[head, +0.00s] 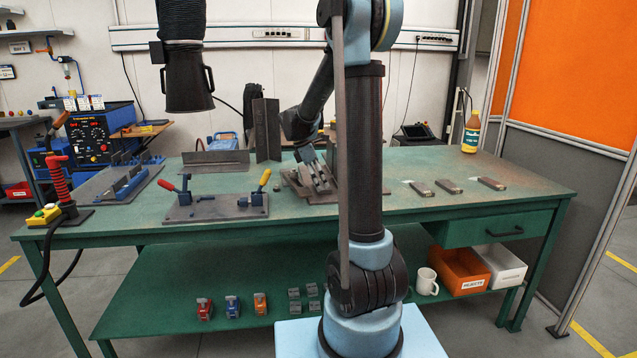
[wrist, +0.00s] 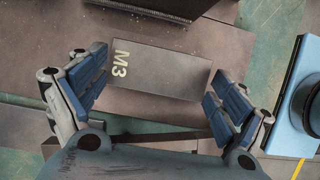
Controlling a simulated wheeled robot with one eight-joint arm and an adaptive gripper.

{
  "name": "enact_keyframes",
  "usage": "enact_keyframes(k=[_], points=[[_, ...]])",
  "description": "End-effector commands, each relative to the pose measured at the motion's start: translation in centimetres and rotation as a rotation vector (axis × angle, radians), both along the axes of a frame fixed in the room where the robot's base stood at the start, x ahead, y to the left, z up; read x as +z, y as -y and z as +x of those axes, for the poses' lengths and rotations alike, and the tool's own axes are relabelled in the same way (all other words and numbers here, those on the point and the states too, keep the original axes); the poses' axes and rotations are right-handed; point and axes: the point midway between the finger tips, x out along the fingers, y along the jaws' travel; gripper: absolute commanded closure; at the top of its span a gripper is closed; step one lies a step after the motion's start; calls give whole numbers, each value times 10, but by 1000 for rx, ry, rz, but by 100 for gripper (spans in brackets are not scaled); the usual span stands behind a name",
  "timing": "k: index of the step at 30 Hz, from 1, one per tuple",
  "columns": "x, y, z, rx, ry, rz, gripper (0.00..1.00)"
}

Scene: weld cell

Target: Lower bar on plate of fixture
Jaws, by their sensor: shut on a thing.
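My gripper (head: 318,180) is over the bench, partly hidden behind my arm in the head view. In the wrist view its blue-padded fingers (wrist: 158,76) are shut on a flat grey-brown bar (wrist: 160,68) marked M3, one finger at each end. The brown plate (wrist: 40,28) of the fixture lies directly under the bar. A dark upright block (wrist: 165,8) stands on the far side of the bar, with a strip of plate between them. Whether the bar touches the plate cannot be told.
Several flat bars, such as this one (head: 449,187), lie on the right of the green bench (head: 400,212). A clamp plate (head: 215,207) with red and yellow handles sits to the left. Upright dark angle pieces (head: 266,130) stand behind. A bottle (head: 471,133) stands at back right.

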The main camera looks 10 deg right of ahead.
Motion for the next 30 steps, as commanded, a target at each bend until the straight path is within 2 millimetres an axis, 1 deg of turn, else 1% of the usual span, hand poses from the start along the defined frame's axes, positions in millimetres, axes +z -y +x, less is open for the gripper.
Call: enact_keyframes(k=[8,9,10,23,26,30], points=[[-2,0,0,0,0,0,56],[-3,0,0,0,0,0,7],[-3,0,0,0,0,0,0],[-2,-1,0,1,0,0,0],[3,-3,0,1,1,0,0],[19,-10,0,2,-1,0,0]])
